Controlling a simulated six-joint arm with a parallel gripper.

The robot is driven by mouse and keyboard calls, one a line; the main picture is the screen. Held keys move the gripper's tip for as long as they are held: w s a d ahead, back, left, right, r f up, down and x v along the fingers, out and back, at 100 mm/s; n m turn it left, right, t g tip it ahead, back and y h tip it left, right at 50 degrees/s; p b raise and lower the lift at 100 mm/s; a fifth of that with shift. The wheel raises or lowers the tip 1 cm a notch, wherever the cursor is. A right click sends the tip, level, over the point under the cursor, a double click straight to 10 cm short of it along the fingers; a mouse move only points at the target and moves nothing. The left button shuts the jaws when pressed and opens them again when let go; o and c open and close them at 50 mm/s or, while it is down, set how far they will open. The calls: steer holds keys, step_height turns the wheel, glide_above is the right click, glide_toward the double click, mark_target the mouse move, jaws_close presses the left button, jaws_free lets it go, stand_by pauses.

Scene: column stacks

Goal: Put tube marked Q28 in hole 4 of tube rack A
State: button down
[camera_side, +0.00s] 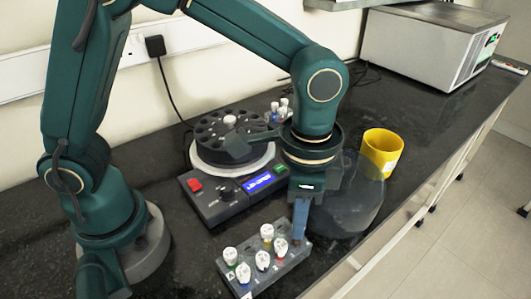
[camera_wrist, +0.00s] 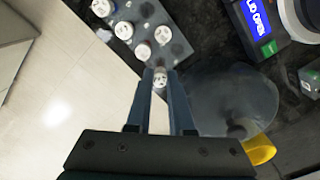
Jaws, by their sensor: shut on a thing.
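My gripper (camera_wrist: 160,85) points down at the right end of a grey tube rack (camera_side: 300,248) in the side view. It is shut on a white-capped tube (camera_wrist: 160,78), whose cap shows between the fingertips in the wrist view. The mark on that cap is too small to read. The tube is at or just above the rack's end; I cannot tell whether it is in a hole. The rack also shows in the wrist view (camera_wrist: 178,50) and holds several other white-capped tubes (camera_side: 267,232).
A centrifuge (camera_side: 215,205) with its rotor (camera_side: 205,135) uncovered stands behind the rack. A clear round lid (camera_side: 350,215) lies right of my gripper, beside a yellow cup (camera_side: 381,150). More tubes (camera_side: 284,103) stand behind the centrifuge. The bench's front edge is close to the rack.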

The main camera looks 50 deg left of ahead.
steer(key=shift+f, duration=0.25)
steer(key=shift+f, duration=0.4)
steer(key=shift+f, duration=0.45)
steer(key=shift+c, duration=2)
jaws_free()
steer(key=shift+r, duration=3.05)
